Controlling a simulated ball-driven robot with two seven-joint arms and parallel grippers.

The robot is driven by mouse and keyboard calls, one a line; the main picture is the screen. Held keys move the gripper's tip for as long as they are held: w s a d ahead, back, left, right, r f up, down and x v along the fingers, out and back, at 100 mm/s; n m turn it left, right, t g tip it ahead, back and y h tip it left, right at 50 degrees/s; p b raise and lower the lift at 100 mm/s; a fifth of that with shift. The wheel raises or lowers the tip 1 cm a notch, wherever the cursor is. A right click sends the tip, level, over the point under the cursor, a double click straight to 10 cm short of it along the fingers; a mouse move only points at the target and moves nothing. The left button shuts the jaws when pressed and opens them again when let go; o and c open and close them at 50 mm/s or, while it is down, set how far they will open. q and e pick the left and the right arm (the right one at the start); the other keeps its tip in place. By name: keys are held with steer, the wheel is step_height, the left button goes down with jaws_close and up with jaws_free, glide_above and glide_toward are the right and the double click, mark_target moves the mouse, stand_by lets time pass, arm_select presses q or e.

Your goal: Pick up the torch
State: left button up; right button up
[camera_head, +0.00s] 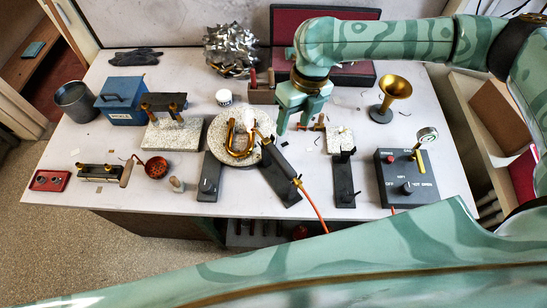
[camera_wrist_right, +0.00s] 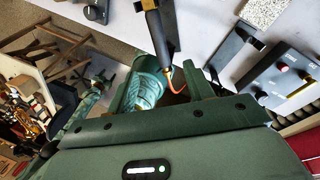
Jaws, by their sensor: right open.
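The torch (camera_head: 281,161) has a dark handle and a brass-coloured neck. It lies slanted over a dark stand plate (camera_head: 284,189) at the front middle of the bench, and an orange hose (camera_head: 316,210) runs from its lower end over the bench's front edge. In the right wrist view the torch (camera_wrist_right: 158,36) shows beyond the fingers. My right gripper (camera_head: 298,127) points down, open and empty, above the bench, just up and to the right of the torch in the head view. Its fingers also show in the wrist view (camera_wrist_right: 164,88).
A round speckled board (camera_head: 217,133) with a brass U-shaped tube (camera_head: 238,143) adjoins the torch.

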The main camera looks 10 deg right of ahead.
mark_target(282, 158)
steer(key=f, duration=0.3)
steer(key=a+f, duration=0.1)
steer(key=f, duration=0.2)
steer(key=a+f+b, duration=0.1)
steer(key=f, duration=0.3)
steer(key=shift+s, duration=0.35)
steer(key=f, duration=0.4)
steer(key=a+f, duration=0.1)
steer(key=f, duration=0.1)
steer(key=shift+s, duration=0.15)
arm_select(q)
steer(key=shift+w+f, duration=0.45)
steer(key=shift+f, duration=0.2)
arm_select(e)
steer(key=shift+r, duration=0.1)
steer(key=shift+c, duration=0.3)
steer(key=c, duration=1)
